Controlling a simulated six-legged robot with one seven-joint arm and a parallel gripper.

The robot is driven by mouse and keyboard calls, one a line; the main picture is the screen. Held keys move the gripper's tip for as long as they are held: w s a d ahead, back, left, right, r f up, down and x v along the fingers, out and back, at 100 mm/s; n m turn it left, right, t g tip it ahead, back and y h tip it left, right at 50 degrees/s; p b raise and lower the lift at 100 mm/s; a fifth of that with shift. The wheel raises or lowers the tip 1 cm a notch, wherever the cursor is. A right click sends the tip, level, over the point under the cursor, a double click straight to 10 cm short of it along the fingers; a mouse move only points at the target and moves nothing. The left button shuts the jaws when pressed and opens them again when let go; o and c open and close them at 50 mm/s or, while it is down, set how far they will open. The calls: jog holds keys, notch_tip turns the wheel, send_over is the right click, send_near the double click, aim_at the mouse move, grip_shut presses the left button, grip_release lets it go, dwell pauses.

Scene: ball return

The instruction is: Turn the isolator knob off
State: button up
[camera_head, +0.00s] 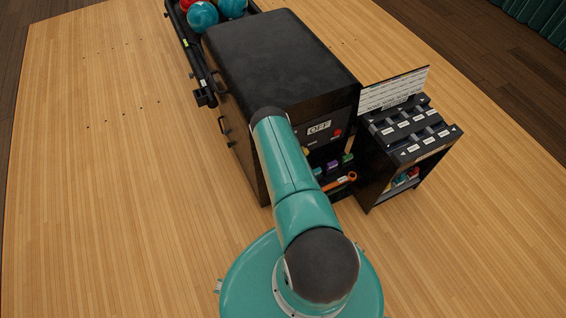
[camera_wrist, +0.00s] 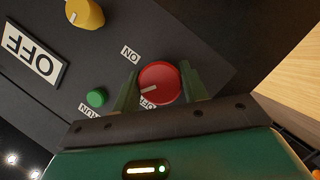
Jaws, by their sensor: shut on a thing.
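The red isolator knob (camera_wrist: 160,84) is round with a white pointer line and sits on a black panel. Its pointer is toward the lower left in the wrist view. An ON label (camera_wrist: 130,53) is at its upper left, and an OFF label (camera_wrist: 148,103) below it is partly hidden. My gripper (camera_wrist: 160,73) has its green fingers on either side of the knob, shut on it. In the head view the knob (camera_head: 338,132) shows on the cabinet front, while my arm hides the gripper.
A yellow knob (camera_wrist: 86,13), a green button (camera_wrist: 97,97) and a large OFF sign (camera_wrist: 33,56) share the panel. The black cabinet (camera_head: 275,50) has a ball rack (camera_head: 190,45) at its left and a labelled stand (camera_head: 408,130) at its right. The wooden floor at left is clear.

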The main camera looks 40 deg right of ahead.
jog(key=n+t+h, duration=0.1)
jog(key=n+h, duration=0.1)
jog(key=n, duration=0.2)
jog(key=shift+n, duration=0.4)
jog(key=shift+d+h, duration=0.1)
jog(key=shift+h, duration=0.2)
jog(key=o, duration=1)
jog(key=v, duration=1.3)
jog(key=shift+s+a, duration=0.25)
jog(key=shift+s, duration=0.15)
